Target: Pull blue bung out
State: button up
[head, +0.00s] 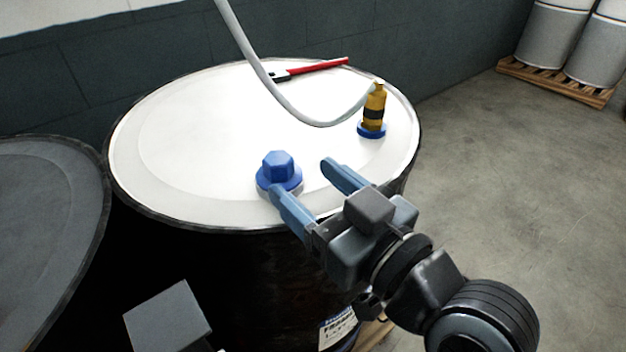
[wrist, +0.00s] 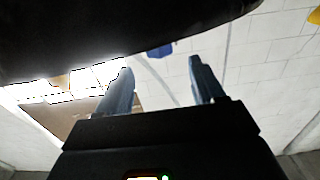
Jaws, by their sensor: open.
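The blue bung (head: 278,166) has a hexagonal head on a round blue flange and sits upright at the near edge of the white drum top (head: 200,140). My gripper (head: 301,177) is open and empty, its fingers spread apart just right of the bung. The left finger's tip overlaps the bung's flange in the head view; I cannot tell whether it touches. In the wrist view, the blue bung (wrist: 160,50) shows beyond the open gripper (wrist: 160,66), roughly between the two fingertips.
A yellow and black fitting (head: 375,105) stands on a blue base at the drum top's right, with a grey hose (head: 290,106) arching from it. A red-handled tool (head: 312,69) lies at the back. Another dark drum (head: 45,230) stands left.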

aim_at(277, 157)
jog(key=p+x, duration=0.1)
jog(key=x, duration=0.6)
jog(key=shift+w+a+p, duration=0.15)
jog(key=shift+p, duration=0.15)
jog(key=c, duration=1.1)
jog(key=shift+o, duration=0.2)
jog(key=shift+r, duration=0.15)
jog(key=shift+r+p, duration=0.6)
jog(key=shift+r+p, duration=1.35)
jog(key=shift+r, duration=0.3)
